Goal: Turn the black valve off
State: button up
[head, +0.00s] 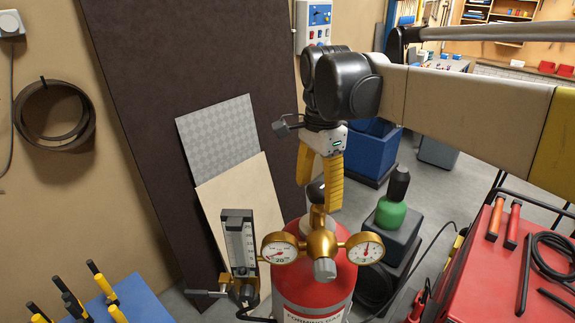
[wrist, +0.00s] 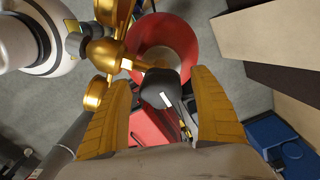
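The black valve (head: 316,191) is a rounded knob on top of a red gas cylinder (head: 312,290), just above the brass regulator (head: 321,243). In the wrist view the black valve (wrist: 160,90) shows a short white mark and lies between my two yellow fingers. My gripper (head: 318,190) points down over the cylinder from above. In the wrist view my gripper (wrist: 161,80) is open, with a visible gap between the knob and each finger. In the head view, part of the knob is hidden behind the right-hand finger.
Two round gauges (head: 280,248) (head: 365,248) flank the regulator. A flowmeter (head: 239,245) stands at left, and a green bottle (head: 391,208) with a black top at right. A red cart (head: 490,262) stands at far right. Boards (head: 240,205) lean behind.

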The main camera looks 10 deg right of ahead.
aim_at(318, 190)
notch_tip(318, 190, up, 12)
dwell(0.6)
